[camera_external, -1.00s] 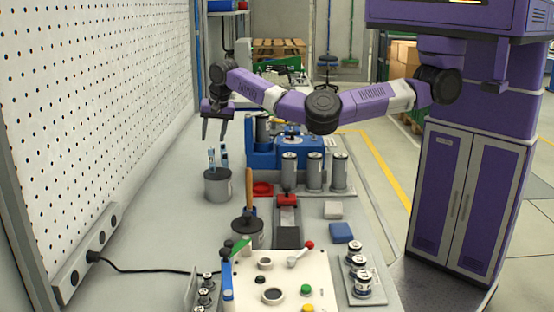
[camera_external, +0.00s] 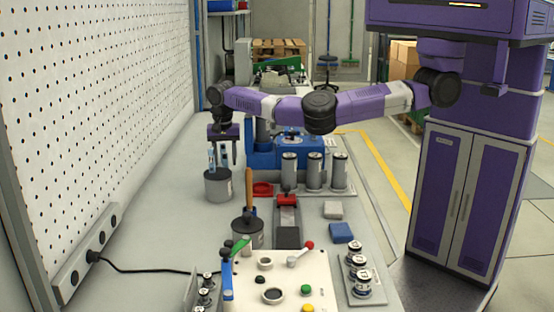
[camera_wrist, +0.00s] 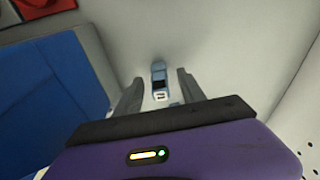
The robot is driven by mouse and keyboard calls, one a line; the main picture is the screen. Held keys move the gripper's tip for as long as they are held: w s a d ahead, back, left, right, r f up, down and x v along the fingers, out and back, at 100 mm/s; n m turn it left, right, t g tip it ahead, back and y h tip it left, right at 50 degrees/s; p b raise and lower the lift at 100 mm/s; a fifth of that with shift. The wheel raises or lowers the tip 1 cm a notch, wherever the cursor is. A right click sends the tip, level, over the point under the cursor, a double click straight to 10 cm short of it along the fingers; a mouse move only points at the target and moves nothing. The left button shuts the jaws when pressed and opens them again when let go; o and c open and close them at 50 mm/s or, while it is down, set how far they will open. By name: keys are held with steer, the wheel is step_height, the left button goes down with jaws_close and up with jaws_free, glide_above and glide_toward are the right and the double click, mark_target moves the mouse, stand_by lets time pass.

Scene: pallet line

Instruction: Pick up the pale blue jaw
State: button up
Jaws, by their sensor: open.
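The pale blue jaw (camera_wrist: 159,76) is a small, narrow block with a whitish end in the wrist view. It lies on the light grey surface between my two fingers, with a gap on either side. My gripper (camera_wrist: 159,86) is open and empty above it. In the external view my gripper (camera_external: 223,152) points down over the left part of the bench, behind a grey pot. I cannot make out the jaw there, and the pot and its tools partly cover my fingertips.
The grey pot (camera_external: 217,187) with upright blue-handled tools stands in front of my gripper. A large blue body (camera_wrist: 45,95) fills the wrist view's left side, with a red part (camera_wrist: 38,6) above it. The perforated wall panel (camera_external: 100,100) borders the bench's left. Bare surface lies right of the jaw.

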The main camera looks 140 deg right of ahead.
jaws_close()
stand_by(0.4)
